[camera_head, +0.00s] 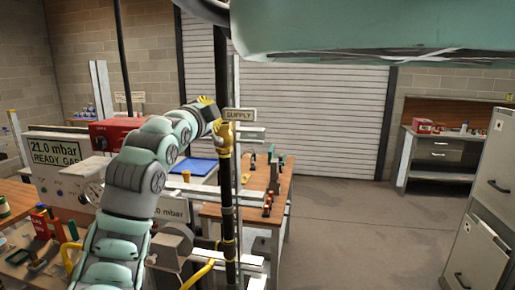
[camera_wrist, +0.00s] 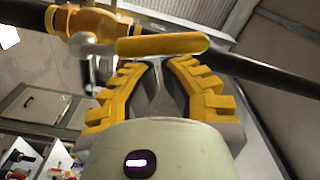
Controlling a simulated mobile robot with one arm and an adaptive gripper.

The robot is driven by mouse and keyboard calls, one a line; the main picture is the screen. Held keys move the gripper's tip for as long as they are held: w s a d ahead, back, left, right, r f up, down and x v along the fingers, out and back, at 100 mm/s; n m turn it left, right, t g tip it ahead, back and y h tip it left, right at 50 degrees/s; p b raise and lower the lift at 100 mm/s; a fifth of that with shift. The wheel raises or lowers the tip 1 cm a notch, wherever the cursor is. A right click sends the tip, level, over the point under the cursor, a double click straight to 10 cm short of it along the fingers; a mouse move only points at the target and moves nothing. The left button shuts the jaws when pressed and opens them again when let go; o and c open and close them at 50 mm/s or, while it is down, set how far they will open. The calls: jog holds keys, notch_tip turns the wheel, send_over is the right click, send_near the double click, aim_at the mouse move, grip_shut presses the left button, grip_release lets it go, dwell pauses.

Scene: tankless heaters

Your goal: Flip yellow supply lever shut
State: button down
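The yellow supply lever (camera_wrist: 162,44) lies crosswise just beyond my fingertips in the wrist view. Its left end joins a grey stem beside the brass-yellow valve body (camera_wrist: 92,20) on a black pipe (camera_wrist: 262,72). My gripper (camera_wrist: 160,64) has yellow ridged pads, with a narrow gap between the fingers. The lever spans both tips; I cannot tell whether they touch it. In the head view, my gripper (camera_head: 209,103) is at the upright black pipe (camera_head: 229,190), left of the SUPPLY sign (camera_head: 240,114). The yellow valve (camera_head: 224,138) is just below, and the lever is hard to separate there.
A panel reading 21.0 mbar READY GAS (camera_head: 55,150) stands at left. A wooden bench (camera_head: 240,211) with small tools is behind the pipe. Grey cabinets (camera_head: 482,225) stand at right. The floor (camera_head: 360,225) between is clear.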

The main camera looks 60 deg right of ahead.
jog(key=w+a+f+n+b, duration=0.2)
jog(key=w+f+n+b, duration=0.3)
jog(key=n+b, duration=0.7)
jog(key=w+b, duration=0.1)
jog(key=b, duration=0.4)
jog(key=shift+w+a, duration=0.35)
jog(key=shift+w+a+f, duration=0.1)
jog(key=shift+w+f, duration=0.05)
jog(key=shift+f, duration=0.05)
jog(key=s+a+r+b, duration=0.2)
jog(key=s+a+r, duration=0.1)
jog(key=a, duration=0.7)
jog(key=shift+s+r+b, duration=0.3)
jog(key=shift+s+r, duration=0.05)
jog(key=shift+s, duration=0.35)
